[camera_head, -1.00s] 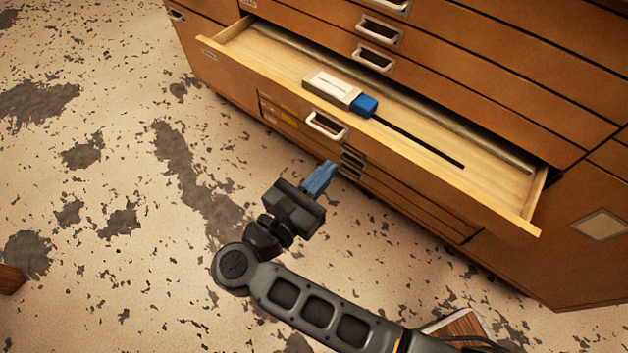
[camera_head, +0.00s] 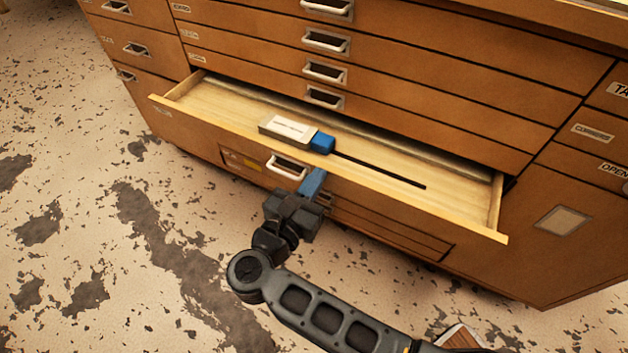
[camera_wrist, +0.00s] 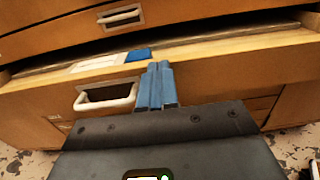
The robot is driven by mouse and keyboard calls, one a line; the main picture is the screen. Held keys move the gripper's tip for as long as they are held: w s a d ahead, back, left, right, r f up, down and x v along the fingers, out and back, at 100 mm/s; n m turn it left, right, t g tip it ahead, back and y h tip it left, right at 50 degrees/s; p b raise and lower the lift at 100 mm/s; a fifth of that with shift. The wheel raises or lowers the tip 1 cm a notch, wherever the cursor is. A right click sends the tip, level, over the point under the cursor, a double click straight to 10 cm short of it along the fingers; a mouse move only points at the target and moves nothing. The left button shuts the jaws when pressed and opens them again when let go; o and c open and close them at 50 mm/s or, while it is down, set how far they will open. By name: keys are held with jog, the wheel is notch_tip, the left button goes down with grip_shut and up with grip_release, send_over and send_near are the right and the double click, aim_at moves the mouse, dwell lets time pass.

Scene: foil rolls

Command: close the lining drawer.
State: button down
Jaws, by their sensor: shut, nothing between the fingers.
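The open drawer (camera_head: 400,211) is pulled out from a wide wooden cabinet; its label is too small to read. It has a white handle (camera_head: 287,168) on its front, which also shows in the wrist view (camera_wrist: 106,105). A white and blue box (camera_head: 290,131) and a thin dark rod (camera_head: 380,172) lie inside. My gripper (camera_head: 313,182) is shut and empty, with blue fingers pointing at the drawer front just right of the handle. In the wrist view the fingers (camera_wrist: 158,84) stand in front of the drawer face; I cannot tell if they touch it.
Shut drawers with white handles (camera_head: 325,71) rise above the open one, and more shut drawers (camera_head: 390,234) lie below it. A wooden object (camera_head: 460,338) is at the bottom edge. The stained floor (camera_head: 90,220) to the left is clear.

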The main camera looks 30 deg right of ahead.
aim_at(340, 154)
jog(key=b+x, duration=0.3)
jog(key=x, duration=0.9)
jog(key=shift+w+d, duration=0.1)
jog(key=shift+d, duration=0.1)
jog(key=shift+a, duration=0.15)
